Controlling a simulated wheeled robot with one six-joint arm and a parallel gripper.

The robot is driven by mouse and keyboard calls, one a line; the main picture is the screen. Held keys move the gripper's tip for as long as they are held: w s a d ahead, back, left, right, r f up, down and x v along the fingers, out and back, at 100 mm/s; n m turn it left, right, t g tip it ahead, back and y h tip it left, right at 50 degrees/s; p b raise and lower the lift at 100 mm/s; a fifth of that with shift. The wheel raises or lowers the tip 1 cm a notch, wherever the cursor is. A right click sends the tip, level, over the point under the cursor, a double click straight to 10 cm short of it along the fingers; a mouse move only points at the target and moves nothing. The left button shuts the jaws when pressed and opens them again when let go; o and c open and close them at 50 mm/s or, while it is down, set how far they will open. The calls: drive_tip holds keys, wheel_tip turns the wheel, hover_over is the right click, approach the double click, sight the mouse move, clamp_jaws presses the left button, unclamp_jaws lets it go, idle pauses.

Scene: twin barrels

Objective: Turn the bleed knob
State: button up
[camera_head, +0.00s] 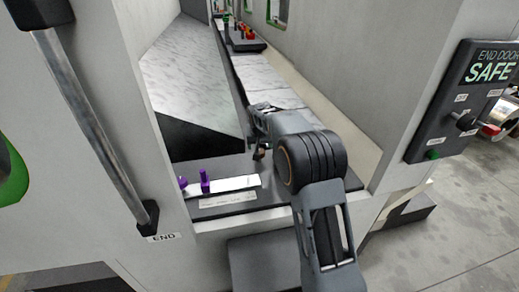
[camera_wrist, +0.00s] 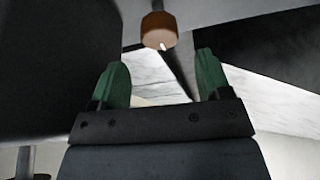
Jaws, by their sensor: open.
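An orange-brown round knob (camera_wrist: 158,28) with a short white mark shows at the top of the wrist view. I see no label on it, so I cannot tell for sure that it is the bleed knob. My gripper (camera_wrist: 162,62) is open, with its two green fingers spread and nothing between them. The knob lies just beyond the fingertips, roughly between them in the picture, and seems apart from them. In the head view my arm reaches through the opening of a pale enclosure; its wrist hides part of the inside, and the fingers are not clear there.
A dark shelf inside the opening carries a white plate (camera_head: 235,184) with purple pegs (camera_head: 204,180). A metal door handle (camera_head: 95,125) stands at the left, above an END label. A dark panel reading END DOOR SAFE (camera_head: 465,100) is at the right. Pale walls flank my arm.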

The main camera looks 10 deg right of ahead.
sight(260, 151)
drive_tip(key=shift+p+x, duration=0.45)
drive_tip(key=shift+x, duration=2.25)
drive_tip(key=shift+c, duration=0.2)
drive_tip(key=c, duration=0.9)
